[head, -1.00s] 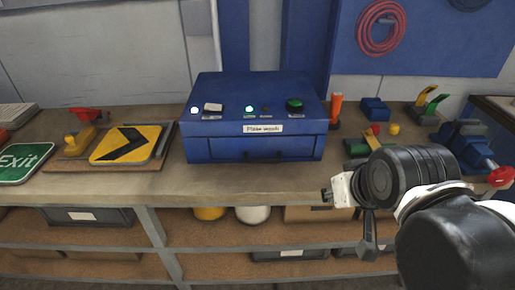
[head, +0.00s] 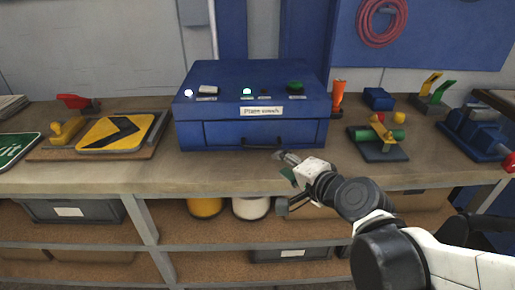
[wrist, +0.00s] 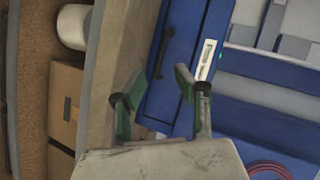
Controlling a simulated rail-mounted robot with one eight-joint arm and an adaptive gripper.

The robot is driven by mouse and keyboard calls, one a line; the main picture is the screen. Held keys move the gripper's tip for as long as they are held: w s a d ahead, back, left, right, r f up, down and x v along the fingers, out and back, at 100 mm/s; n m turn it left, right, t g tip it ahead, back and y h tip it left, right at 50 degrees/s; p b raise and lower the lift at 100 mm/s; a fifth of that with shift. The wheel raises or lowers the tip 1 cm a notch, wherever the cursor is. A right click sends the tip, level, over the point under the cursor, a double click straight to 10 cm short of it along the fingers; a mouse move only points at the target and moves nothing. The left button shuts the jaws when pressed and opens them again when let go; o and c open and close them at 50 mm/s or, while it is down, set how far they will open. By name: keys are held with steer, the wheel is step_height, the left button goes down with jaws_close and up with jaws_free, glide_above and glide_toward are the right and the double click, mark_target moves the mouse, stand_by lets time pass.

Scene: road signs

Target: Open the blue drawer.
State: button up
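The blue drawer (head: 232,133) is the lower front of a blue box (head: 300,78) on the workbench and looks shut. Its dark bar handle (head: 263,148) sits low on the drawer front. The drawer (wrist: 183,38) and handle (wrist: 163,52) also show in the wrist view, tilted. My gripper (head: 283,167) is in front of the box, below and right of the handle, apart from it. In the wrist view my gripper (wrist: 154,88) has its two green fingers spread with nothing between them; the handle lies beyond the fingertips.
The wooden workbench (head: 190,175) is clear in front of the box. A yellow arrow sign (head: 117,133) lies on the left. An orange-handled tool (head: 338,97) stands right of the box, with a green cylinder device (head: 378,140) beyond. Yellow and white containers (head: 251,207) sit on the shelf below.

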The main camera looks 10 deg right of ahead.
mark_target(263, 147)
steer(key=w+a+f+m+b, duration=0.1)
steer(key=w, duration=0.4)
steer(key=w+a+f+m+t+b, duration=0.1)
steer(key=w+f+m+b, duration=0.1)
steer(key=w, duration=0.2)
steer(key=w+a+f+m+t+b, duration=0.1)
steer(key=w+f, duration=0.1)
steer(key=w, duration=0.3)
steer(key=shift+w+a+m, duration=0.25)
steer(key=shift+w+m, duration=0.05)
steer(key=shift+c, duration=0.5)
jaws_close()
